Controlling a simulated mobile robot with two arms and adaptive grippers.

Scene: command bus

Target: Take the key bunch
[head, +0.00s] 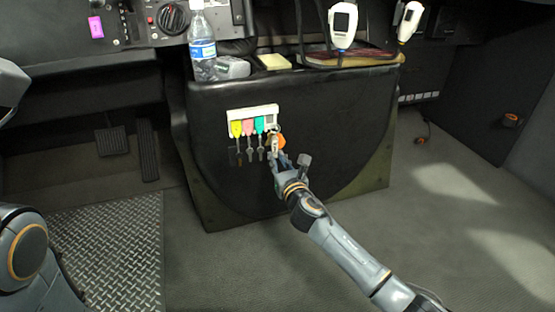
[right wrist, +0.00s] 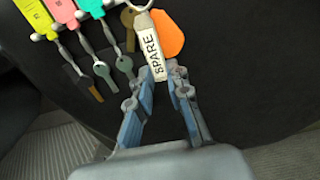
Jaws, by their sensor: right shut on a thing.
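The key bunch (right wrist: 151,54) has a white tag marked SPARE, an orange fob (right wrist: 168,35), a ring and a brass-coloured key (right wrist: 128,18). In the head view the bunch (head: 281,141) hangs at the right end of a white key rack (head: 252,110) on the dark console front. My right gripper (head: 276,158) is at the bunch from below. In the right wrist view its fingers (right wrist: 163,75) are shut on the SPARE tag near its lower end. The top of the ring is cut off there. My left gripper is not in view; part of my left arm shows at lower left.
Keys with yellow (head: 237,128), pink (head: 248,127) and green (head: 260,124) tags hang close on the left of the bunch. Open floor (head: 440,200) lies to the right.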

